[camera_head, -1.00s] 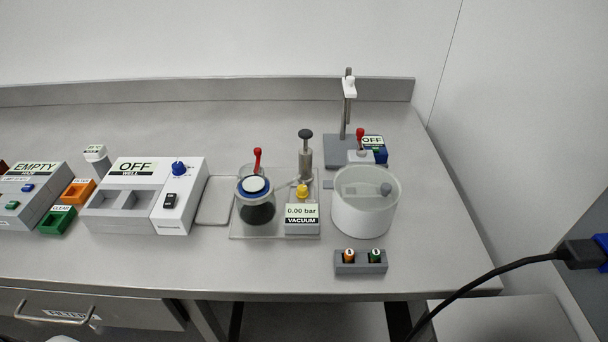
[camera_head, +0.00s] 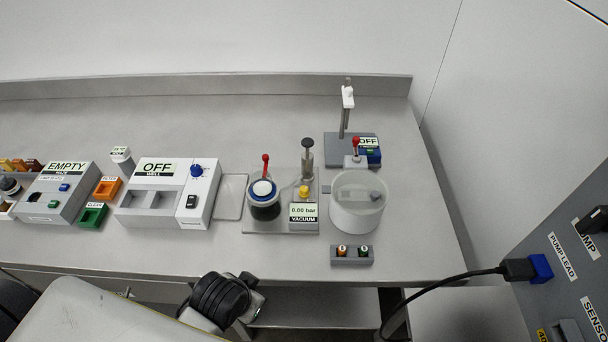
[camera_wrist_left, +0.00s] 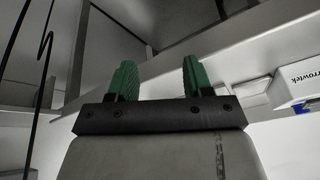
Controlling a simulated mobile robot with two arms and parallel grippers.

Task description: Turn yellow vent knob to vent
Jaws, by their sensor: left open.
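The yellow vent knob (camera_head: 304,192) sits on top of the grey vacuum gauge box (camera_head: 303,211), whose display reads 0.00 bar. Beside it on the same plate stand a dark jar with a blue ring (camera_head: 263,198) and a metal hand pump (camera_head: 307,158) with a black knob. My left arm shows at the bottom of the head view, in front of the bench and well short of the knob. In the left wrist view my left gripper (camera_wrist_left: 157,80) has its green fingers apart with nothing between them. My right gripper is not in view.
A red lever (camera_head: 265,161) rises by the jar. A white round tub (camera_head: 357,201) stands right of the gauge, with a small block of two caps (camera_head: 351,255) in front. The white OFF well unit (camera_head: 160,198) is to the left. A black cable (camera_head: 440,285) hangs at right.

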